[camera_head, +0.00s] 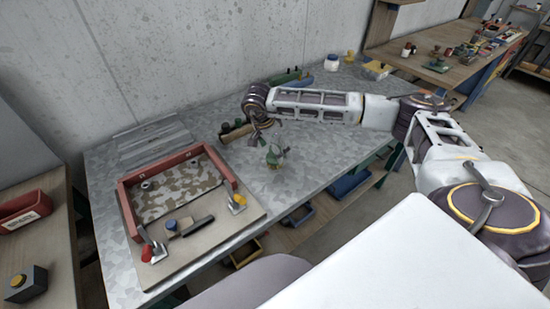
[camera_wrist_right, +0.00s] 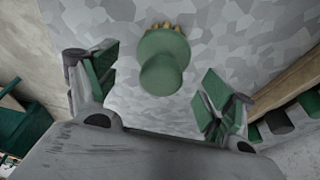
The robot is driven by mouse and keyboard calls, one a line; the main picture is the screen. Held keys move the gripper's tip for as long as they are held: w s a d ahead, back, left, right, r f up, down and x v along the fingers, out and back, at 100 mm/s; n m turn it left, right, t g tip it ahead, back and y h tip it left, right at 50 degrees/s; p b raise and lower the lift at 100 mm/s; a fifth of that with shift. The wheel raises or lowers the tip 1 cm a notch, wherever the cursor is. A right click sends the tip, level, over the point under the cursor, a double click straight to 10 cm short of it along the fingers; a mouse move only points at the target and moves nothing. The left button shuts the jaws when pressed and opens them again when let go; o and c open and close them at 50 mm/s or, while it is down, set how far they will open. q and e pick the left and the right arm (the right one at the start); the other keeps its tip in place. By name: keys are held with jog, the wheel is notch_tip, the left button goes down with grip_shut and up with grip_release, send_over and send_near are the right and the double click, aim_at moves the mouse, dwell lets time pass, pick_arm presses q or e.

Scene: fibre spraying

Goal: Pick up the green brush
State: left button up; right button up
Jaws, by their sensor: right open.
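The green brush (camera_head: 274,157) stands upright on the grey metal tabletop in the head view, near the middle of the table. In the right wrist view the brush (camera_wrist_right: 161,68) is seen from above, with its round green top and some yellowish bristles showing at the far edge. My right gripper (camera_head: 264,127) hangs just above and behind the brush in the head view. In the right wrist view my right gripper (camera_wrist_right: 158,85) is open, with green-padded fingers on either side of the brush and apart from it. My left gripper is not in view.
A red-framed tray (camera_head: 178,172) on a wooden board stands at the left of the table (camera_head: 300,190). A wooden holder (camera_head: 236,133) lies close beside my right gripper. Green and blue items (camera_head: 290,77) and a white jar (camera_head: 331,62) stand at the back.

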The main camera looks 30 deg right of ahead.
jog(key=shift+d+f, duration=0.2)
jog(key=shift+f, duration=0.45)
jog(key=shift+p+x, duration=0.5)
jog(key=shift+x, duration=0.5)
jog(key=shift+w+d+f, duration=0.1)
jog(key=shift+d+f, duration=0.1)
jog(key=shift+f, duration=0.6)
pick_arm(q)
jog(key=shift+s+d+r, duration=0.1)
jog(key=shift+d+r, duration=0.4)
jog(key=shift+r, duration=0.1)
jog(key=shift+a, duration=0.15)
pick_arm(e)
jog(key=shift+c, duration=0.9)
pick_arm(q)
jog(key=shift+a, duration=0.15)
pick_arm(e)
jog(key=c, duration=1)
